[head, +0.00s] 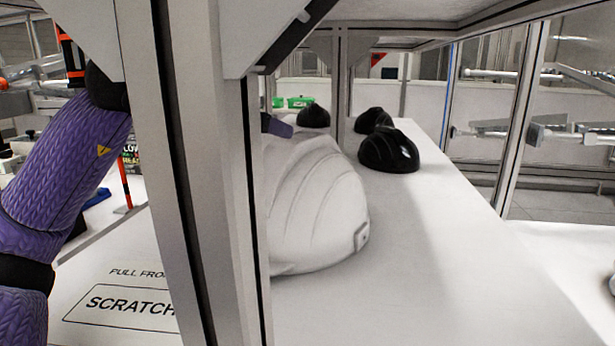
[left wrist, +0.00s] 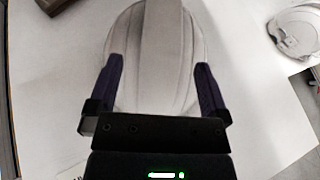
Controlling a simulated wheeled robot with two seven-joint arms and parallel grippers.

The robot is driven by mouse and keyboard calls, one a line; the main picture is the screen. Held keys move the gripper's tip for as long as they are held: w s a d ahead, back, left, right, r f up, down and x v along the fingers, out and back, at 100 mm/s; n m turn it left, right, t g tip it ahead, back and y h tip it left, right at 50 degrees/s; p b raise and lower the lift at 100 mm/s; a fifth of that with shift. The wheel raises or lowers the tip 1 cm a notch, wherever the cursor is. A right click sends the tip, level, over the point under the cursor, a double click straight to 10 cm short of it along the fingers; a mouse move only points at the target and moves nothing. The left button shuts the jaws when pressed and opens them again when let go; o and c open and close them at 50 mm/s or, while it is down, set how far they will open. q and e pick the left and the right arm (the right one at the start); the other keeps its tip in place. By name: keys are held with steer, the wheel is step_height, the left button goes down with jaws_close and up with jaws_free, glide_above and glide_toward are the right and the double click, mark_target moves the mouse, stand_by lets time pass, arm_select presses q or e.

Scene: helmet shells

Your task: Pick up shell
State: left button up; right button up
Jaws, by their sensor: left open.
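A large white helmet shell (head: 318,215) sits on the white table, its left part hidden behind a metal post. My left arm comes in from the left and passes behind that post. Only a small purple piece of my left gripper (head: 277,126) shows at the shell's upper left. In the left wrist view the open left gripper (left wrist: 158,68) has one purple finger on each side of the white shell (left wrist: 152,45). I cannot tell whether the fingers touch it. My right gripper is in neither view.
Black shells stand farther back on the table: a near one (head: 390,153), one behind it (head: 373,119) and one further left (head: 312,116). Another white shell (left wrist: 294,30) shows at the wrist view's upper right. The metal post (head: 205,170) stands close in front. The table's front right is clear.

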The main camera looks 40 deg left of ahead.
mark_target(288, 140)
arm_select(q)
steer(key=x, duration=0.7)
steer(key=shift+d+f, duration=0.15)
steer(key=shift+d, duration=0.1)
jaws_close()
